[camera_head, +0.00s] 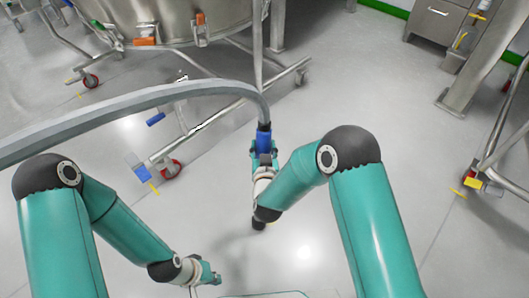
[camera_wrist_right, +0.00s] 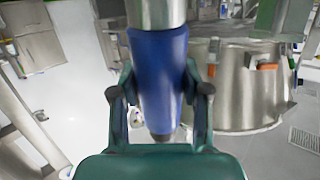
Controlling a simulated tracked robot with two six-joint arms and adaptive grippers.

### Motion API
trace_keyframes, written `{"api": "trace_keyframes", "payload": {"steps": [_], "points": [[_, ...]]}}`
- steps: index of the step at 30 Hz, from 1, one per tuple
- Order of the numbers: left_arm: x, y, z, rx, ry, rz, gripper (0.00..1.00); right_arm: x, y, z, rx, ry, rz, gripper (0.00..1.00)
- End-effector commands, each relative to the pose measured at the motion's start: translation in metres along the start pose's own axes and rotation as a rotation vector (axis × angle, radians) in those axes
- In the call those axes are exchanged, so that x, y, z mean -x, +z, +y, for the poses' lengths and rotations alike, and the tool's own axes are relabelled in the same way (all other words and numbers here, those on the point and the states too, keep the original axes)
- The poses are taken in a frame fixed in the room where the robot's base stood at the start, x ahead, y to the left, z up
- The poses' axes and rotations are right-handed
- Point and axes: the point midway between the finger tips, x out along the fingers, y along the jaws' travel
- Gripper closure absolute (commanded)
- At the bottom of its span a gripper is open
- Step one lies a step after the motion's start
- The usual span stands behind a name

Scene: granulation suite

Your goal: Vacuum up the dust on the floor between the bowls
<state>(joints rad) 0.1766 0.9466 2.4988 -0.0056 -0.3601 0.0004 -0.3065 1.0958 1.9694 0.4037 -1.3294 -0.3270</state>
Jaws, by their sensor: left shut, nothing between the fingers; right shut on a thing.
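My right gripper (camera_head: 263,150) is shut around a blue grip (camera_head: 264,138) in the middle of the head view. In the right wrist view the blue grip (camera_wrist_right: 158,80) sits between both fingers, with a steel tube (camera_wrist_right: 157,14) beyond it. A grey hose (camera_head: 150,97) arcs in from the left to the grip. A thin steel tube (camera_head: 257,50) runs up past the hose to the top edge; its far end is not visible. A large steel bowl (camera_head: 165,18) stands at the top left. My left gripper (camera_head: 212,277) is shut and empty, low. I cannot make out dust.
Another wheeled frame (camera_head: 490,165) stands at the right edge. A steel cabinet (camera_head: 437,22) is at the top right. Floor (camera_head: 370,75) between the frames is open.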

Motion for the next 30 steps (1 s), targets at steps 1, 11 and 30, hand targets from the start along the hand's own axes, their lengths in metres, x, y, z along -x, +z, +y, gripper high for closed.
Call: {"api": "trace_keyframes", "payload": {"steps": [1,11,30], "points": [[-0.002,0.000,-0.001,0.000,0.000,0.000,1.00,-0.004,-0.001,-0.003,-0.001,0.000,0.006,0.89],[-0.008,0.000,-0.003,0.000,0.000,0.000,1.00,-0.022,-0.004,-0.021,-0.002,0.000,0.006,0.89],[-0.014,0.000,-0.005,0.000,0.000,0.000,1.00,-0.040,-0.007,-0.037,-0.001,0.001,0.004,0.89]]}}
